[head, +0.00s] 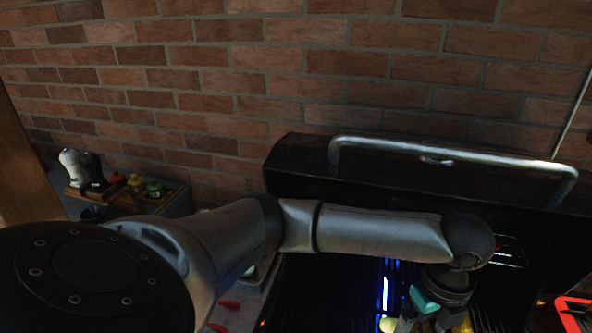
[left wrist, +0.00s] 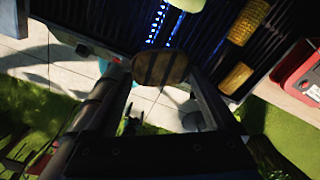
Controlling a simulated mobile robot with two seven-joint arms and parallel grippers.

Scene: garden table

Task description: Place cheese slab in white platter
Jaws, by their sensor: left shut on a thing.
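My left gripper (head: 425,323) is over the dark grill at the lower right of the head view, cut off by the bottom edge. In the left wrist view, a brown slab with dark stripes (left wrist: 160,68) sits at the tips of my left gripper (left wrist: 162,82), and the gripper is shut on it. It looks like the cheese slab with grill marks, but the view is dim. I cannot make out the white platter for sure in either view. My right gripper is not in view.
The grill (head: 330,292) has a raised lid with a metal handle (head: 450,158) before a brick wall. Corn cobs (left wrist: 235,78) lie on the grate. A red-rimmed object (left wrist: 297,75) stands beside it. A wooden rack of bottles (head: 128,190) stands at the left.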

